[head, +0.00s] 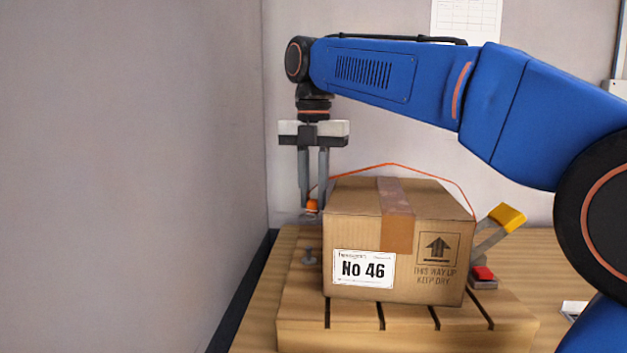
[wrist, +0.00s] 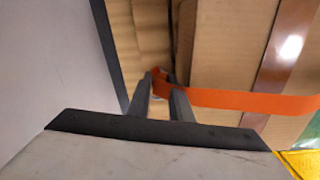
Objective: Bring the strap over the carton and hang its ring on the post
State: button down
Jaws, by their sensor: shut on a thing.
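My gripper (head: 313,206) points down beside the carton's left side, near its top edge. It is shut on the end of the orange strap (head: 430,173). The ring at that end is small and mostly hidden by the fingers. The strap runs from the fingers over the carton (head: 345,225) and down behind its right side, arched clear of the top. A short grey post (head: 309,257) stands on the wooden pallet left of the carton, below my gripper. In the wrist view the fingertips (wrist: 163,76) pinch the strap (wrist: 240,100), which stretches right across the carton (wrist: 225,45).
A lever with a yellow handle (head: 507,217) and a red part (head: 483,273) stands right of the carton. The slatted pallet (head: 305,310) rests on a wooden table (head: 540,260). A grey wall (head: 130,170) rises close on the left.

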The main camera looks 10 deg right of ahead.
aim_at(313, 214)
jog(key=shift+f, duration=2.3)
jog(key=shift+f, duration=1.9)
jog(key=c, duration=1.5)
grip_release()
